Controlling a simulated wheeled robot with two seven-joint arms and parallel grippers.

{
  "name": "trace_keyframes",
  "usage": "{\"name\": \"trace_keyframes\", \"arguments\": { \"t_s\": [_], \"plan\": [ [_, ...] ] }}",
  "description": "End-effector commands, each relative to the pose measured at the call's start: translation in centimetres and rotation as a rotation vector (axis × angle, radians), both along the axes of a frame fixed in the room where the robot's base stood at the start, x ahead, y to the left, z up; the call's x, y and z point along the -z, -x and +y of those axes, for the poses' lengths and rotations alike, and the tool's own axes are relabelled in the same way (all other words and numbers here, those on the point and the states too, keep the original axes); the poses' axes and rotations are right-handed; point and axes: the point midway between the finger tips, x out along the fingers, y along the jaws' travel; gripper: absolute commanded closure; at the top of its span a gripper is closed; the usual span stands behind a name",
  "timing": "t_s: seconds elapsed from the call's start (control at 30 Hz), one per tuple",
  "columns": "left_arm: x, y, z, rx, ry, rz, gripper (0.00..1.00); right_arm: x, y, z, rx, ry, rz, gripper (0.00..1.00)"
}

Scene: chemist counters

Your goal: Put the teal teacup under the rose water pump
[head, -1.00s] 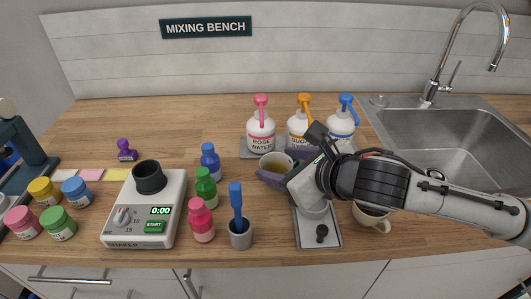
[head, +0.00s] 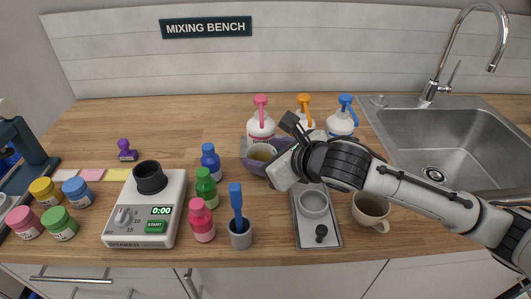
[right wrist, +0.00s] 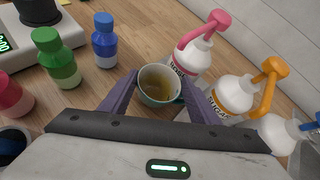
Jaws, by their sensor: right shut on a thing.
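The teal teacup (head: 262,152) has a pale inside with yellowish liquid in it; it also shows in the right wrist view (right wrist: 160,100). My right gripper (head: 266,160) is shut on the teacup, its purple fingers (right wrist: 118,97) on either side of it. The rose water pump (head: 261,128) is a white bottle with a pink head and spout; it also shows in the right wrist view (right wrist: 195,52). The teacup is upright close in front of this bottle. I cannot tell whether it is directly below the spout or touches the counter. My left gripper is not in view.
An orange-topped pump (head: 304,108) and a blue-topped pump (head: 341,120) stand to the right of the rose water. A grey tray (head: 322,235), a cream cup (head: 371,211) and the sink (head: 440,140) lie nearer my right arm. Small bottles (head: 206,187) and a shaker (head: 145,210) stand left.

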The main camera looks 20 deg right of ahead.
Motion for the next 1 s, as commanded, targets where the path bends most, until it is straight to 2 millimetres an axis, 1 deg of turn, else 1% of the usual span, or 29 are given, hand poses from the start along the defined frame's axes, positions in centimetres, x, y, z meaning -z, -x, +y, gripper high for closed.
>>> {"name": "trace_keyframes", "arguments": {
  "t_s": [0.17,0.2,0.27,0.3,0.57,0.67,0.77,0.87,1.0],
  "plan": [
    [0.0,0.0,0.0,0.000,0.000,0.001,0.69,0.2,0.0,0.0,0.000,0.000,-0.001,0.83],
    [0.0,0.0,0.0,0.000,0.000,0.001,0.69,0.3,0.0,0.0,0.000,-0.001,0.001,0.43],
    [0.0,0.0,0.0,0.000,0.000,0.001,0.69,0.3,0.0,0.0,0.000,-0.001,0.001,0.32],
    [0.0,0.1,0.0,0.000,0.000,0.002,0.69,0.3,0.0,0.0,0.000,-0.001,0.001,0.26],
    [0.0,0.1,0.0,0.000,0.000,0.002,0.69,0.3,0.0,0.0,0.000,-0.001,0.001,0.25],
    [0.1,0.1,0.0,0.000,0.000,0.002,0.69,-0.1,0.0,0.0,0.000,-0.001,-0.002,0.25],
    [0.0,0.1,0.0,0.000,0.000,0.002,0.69,-0.7,1.0,-0.4,-0.001,0.001,-0.003,0.25],
    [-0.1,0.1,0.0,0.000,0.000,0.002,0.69,-1.7,2.5,-0.8,-0.002,0.002,-0.002,0.25],
    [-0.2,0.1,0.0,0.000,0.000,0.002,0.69,-3.3,5.1,-1.5,-0.002,0.004,-0.002,0.25]
  ]
}}
